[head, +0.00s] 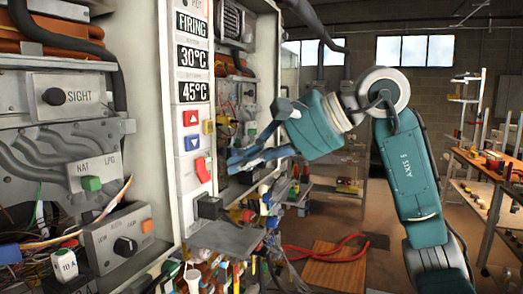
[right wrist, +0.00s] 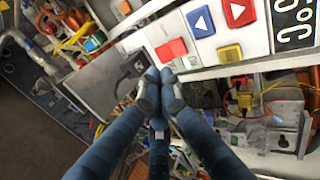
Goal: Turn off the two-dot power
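A red rocker switch (head: 203,169) sits on the white control panel (head: 174,150), below a blue down-arrow button (head: 192,142) and a red up-arrow button (head: 190,117). The red switch also shows in the right wrist view (right wrist: 172,49), just beyond the fingertips. I cannot make out dot marks on it. My right gripper (head: 232,160) is right of the panel, its blue fingers pointing left toward the switch. In the right wrist view its fingertips (right wrist: 162,76) are together and hold nothing visible. Contact with the switch cannot be told. My left gripper is not in view.
A yellow button (head: 208,127) sits at the panel's right edge. A black block (head: 208,207) juts out below the red switch. A SIGHT knob (head: 54,96), a green NAT/LPG switch (head: 91,183) and another black knob (head: 125,246) are at left. Cables hang below my gripper.

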